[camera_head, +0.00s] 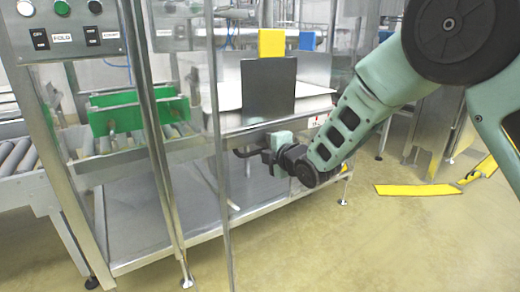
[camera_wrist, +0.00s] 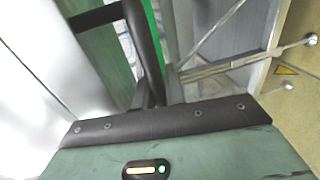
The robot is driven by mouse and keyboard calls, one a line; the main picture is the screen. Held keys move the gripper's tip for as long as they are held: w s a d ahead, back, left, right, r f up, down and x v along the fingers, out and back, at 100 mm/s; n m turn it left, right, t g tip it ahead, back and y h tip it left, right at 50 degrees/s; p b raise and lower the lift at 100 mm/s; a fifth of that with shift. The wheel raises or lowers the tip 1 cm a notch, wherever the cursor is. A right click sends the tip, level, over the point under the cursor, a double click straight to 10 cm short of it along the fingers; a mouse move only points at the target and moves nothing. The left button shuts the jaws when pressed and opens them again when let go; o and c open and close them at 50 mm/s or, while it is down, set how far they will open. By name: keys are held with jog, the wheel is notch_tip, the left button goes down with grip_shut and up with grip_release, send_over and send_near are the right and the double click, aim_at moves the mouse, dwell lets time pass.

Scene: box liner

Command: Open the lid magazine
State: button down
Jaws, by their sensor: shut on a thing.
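The lid magazine seems to be the unit with a pale stack (camera_head: 312,102) behind a dark upright plate (camera_head: 268,88), with a yellow block (camera_head: 271,42) above it. My gripper (camera_head: 262,152) is low in front of this unit, below the plate. In the wrist view my gripper (camera_wrist: 160,98) is shut on a black bar handle (camera_wrist: 144,45), which runs upward and bends left near the top. The handle's attachment and the exact finger contact are hard to make out.
A clear panel with a metal edge (camera_head: 218,170) stands left of my gripper. A control box (camera_head: 70,30), green guides (camera_head: 135,112) and rollers (camera_head: 18,158) are at left. A yellow floor plate (camera_head: 415,190) lies at right. The front floor is clear.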

jog(key=shift+s+d, duration=0.15)
jog(key=shift+s, duration=0.1)
jog(key=c, duration=1.7)
grip_release()
jog(key=v, duration=1.7)
jog(key=shift+s+d+p, duration=0.15)
jog(key=shift+p, duration=0.25)
